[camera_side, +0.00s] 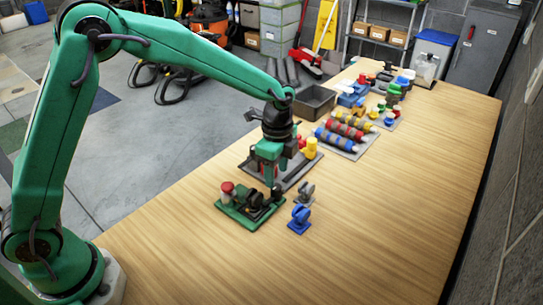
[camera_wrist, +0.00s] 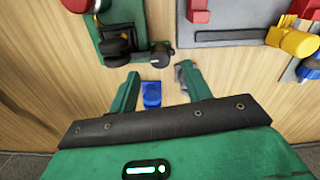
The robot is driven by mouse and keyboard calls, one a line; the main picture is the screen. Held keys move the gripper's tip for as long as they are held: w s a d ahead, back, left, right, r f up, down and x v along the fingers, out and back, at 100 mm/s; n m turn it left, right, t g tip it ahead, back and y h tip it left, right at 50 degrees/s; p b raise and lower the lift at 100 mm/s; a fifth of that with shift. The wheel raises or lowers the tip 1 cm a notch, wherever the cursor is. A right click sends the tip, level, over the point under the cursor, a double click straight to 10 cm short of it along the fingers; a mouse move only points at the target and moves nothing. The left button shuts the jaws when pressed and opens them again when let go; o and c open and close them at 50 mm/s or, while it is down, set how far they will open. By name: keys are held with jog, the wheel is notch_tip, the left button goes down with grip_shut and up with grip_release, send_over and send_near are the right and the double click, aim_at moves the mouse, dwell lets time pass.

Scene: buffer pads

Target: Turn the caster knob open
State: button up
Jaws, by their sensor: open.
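A green board (camera_side: 238,218) stands on the table below my gripper, with a red-topped white post (camera_side: 227,190) and black wheel-like parts (camera_side: 254,198) on it. In the wrist view the board (camera_wrist: 122,12) is at upper left, with a black round knob (camera_wrist: 161,59) at its lower right. Which part is the caster knob I cannot tell for sure. A blue caster-shaped piece (camera_side: 299,219) and a grey one (camera_side: 305,193) stand right of the board. My gripper (camera_side: 267,177) is open, fingers down, above the board's far side. In the wrist view nothing is between its fingertips (camera_wrist: 160,72).
A grey board with red and yellow parts (camera_side: 290,180) lies just behind. Striped rollers (camera_side: 345,132), a dark bin (camera_side: 312,103) and more coloured parts stand farther back. The table's right side and front are clear.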

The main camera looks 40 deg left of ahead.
aim_at(276, 187)
jog(key=shift+f, duration=2.3)
jog(key=c, duration=1)
